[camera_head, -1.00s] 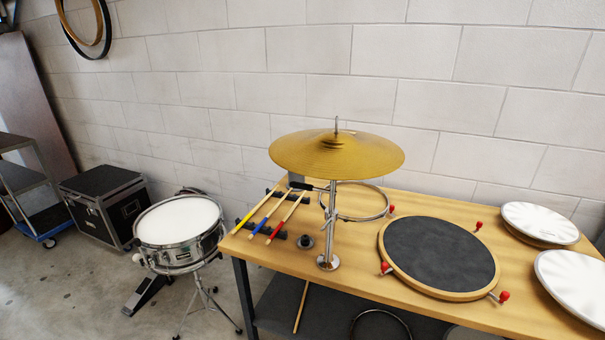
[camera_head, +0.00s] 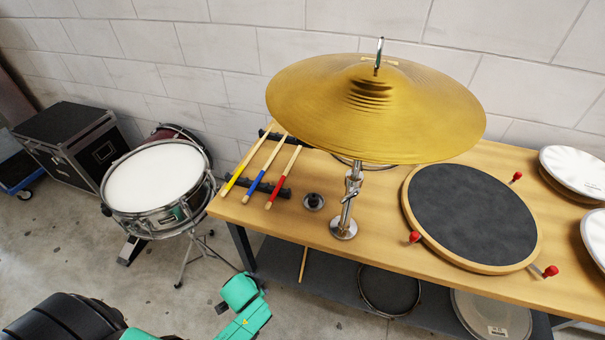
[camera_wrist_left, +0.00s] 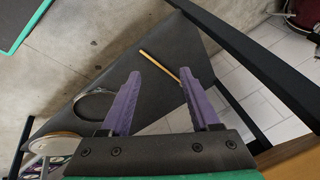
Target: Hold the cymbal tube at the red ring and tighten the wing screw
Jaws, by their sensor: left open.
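The gold cymbal (camera_head: 375,105) sits on top of a short chrome stand, tilted a little in view. Its tube (camera_head: 347,208) rises from a round foot (camera_head: 344,228) on the bench. A small clamp with a wing-like screw (camera_head: 353,182) shows on the tube under the cymbal. The cymbal hides the upper tube, and I cannot make out a red ring. My left gripper (camera_wrist_left: 160,73) is open and empty in the left wrist view, with purple fingers above the lower shelf, away from the tube. My green left arm parts (camera_head: 243,305) show at the bottom of the head view. My right gripper is not in view.
On the bench (camera_head: 300,228), sticks with yellow, blue and red bands (camera_head: 263,170) lie left of the stand, by a black knob-like part (camera_head: 313,201). A dark round pad (camera_head: 473,215) lies to the right. A snare drum (camera_head: 155,180) stands left. A stick (camera_wrist_left: 158,65) and hoop (camera_wrist_left: 93,103) are below.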

